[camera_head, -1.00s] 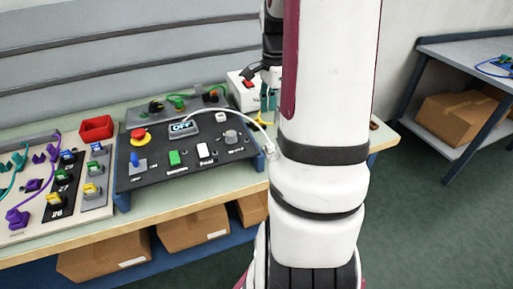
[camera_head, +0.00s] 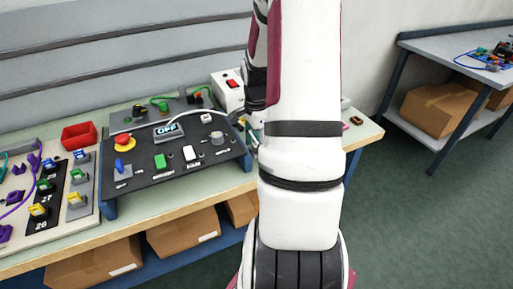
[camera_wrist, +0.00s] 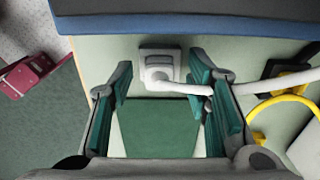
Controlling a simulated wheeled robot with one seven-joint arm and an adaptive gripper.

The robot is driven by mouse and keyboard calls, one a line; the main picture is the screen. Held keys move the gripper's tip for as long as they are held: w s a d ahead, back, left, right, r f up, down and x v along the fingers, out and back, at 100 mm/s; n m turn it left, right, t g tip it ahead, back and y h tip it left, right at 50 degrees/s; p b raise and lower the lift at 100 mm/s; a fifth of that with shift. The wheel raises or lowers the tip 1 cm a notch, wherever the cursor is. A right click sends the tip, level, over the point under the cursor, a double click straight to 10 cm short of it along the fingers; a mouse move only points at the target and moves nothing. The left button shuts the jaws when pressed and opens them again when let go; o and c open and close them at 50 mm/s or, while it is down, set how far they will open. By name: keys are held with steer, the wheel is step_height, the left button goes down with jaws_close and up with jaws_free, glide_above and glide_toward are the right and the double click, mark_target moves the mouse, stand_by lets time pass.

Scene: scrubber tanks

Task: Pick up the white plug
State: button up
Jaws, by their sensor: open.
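In the wrist view the white plug (camera_wrist: 159,68) sits in a grey square base on the pale green tabletop, with a white cable leading right. My gripper (camera_wrist: 160,80) is open, its green-padded fingers on either side of the plug in the picture. I cannot tell the height gap between fingers and plug. In the head view my arm covers the plug and most of my gripper; the white cable (camera_head: 217,112) runs from the black panel toward it.
A black control panel (camera_head: 133,185) with buttons fills the bench left of my arm. A white box with a red switch (camera_head: 227,92) stands behind. In the wrist view a yellow cable (camera_wrist: 283,101) lies right of my gripper. A second table (camera_head: 425,47) stands at right.

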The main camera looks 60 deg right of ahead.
steer(key=shift+f, duration=0.1)
steer(key=shift+c, duration=0.3)
jaws_close()
steer(key=shift+r, duration=0.7)
step_height(320, 180, up, 2)
steer(key=shift+r, duration=0.1)
steer(key=s+a+r, duration=0.1)
steer(key=s+a, duration=0.3)
steer(key=s, duration=0.3)
steer(key=s+a, duration=0.4)
steer(key=s, duration=0.2)
step_height(320, 180, up, 10)
steer(key=s+p, duration=0.1)
steer(key=p, duration=0.4)
steer(key=shift+f+p, duration=0.25)
steer(key=shift+p, duration=0.15)
